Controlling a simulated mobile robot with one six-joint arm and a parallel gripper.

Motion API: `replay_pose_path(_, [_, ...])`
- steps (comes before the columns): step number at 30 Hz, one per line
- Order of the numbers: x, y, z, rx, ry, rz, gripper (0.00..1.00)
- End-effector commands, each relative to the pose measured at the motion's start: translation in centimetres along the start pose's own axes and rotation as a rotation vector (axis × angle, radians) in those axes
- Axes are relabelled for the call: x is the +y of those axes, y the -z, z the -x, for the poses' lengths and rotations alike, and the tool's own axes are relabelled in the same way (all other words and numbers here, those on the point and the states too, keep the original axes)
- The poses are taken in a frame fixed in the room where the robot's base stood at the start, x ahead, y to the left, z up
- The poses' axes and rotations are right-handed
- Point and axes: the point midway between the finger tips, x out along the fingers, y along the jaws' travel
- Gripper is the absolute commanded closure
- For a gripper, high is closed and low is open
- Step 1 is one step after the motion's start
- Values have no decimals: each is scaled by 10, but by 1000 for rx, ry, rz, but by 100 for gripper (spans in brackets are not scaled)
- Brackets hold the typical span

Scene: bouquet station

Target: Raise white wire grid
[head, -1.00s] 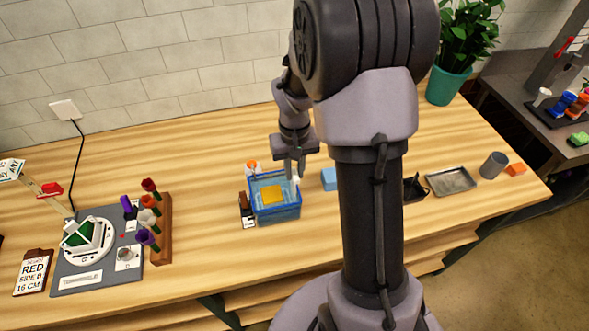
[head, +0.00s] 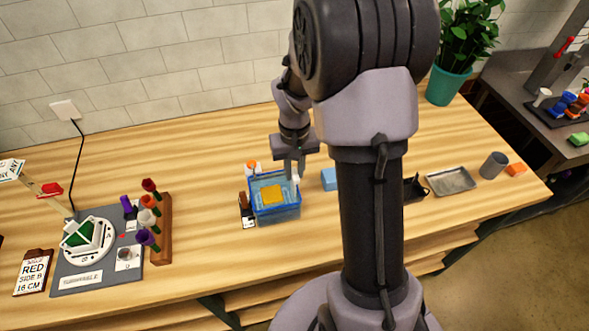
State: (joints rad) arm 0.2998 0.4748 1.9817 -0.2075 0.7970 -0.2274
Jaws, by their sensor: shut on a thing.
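A blue see-through tub (head: 277,213) stands on the wooden table, with a yellow-orange block (head: 272,194) inside it. My gripper (head: 295,174) points down at the tub's back right corner. Its jaws are shut on a small white piece (head: 296,180) at that corner. This piece may be part of the white wire grid; the grid itself is too small or too hidden in the tub to make out clearly.
A dark-and-orange item (head: 246,207) stands left of the tub, and a light blue block (head: 329,179) lies to its right. A wooden rack (head: 163,228) with several coloured flowers and a grey turntable board (head: 97,262) are further left. A metal tray (head: 450,182) is at right.

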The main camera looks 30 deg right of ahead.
Motion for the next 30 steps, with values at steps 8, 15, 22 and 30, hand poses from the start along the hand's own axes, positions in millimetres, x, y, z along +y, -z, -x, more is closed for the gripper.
replay_pose_path(8, [0, 1, 48, 3, 0, 0, 100])
replay_pose_path(15, [0, 1, 82, 2, 0, 0, 100])
replay_pose_path(22, [0, 2, 80, 5, 0, 0, 100])
replay_pose_path(30, [0, 1, 78, 2, 0, 0, 60])
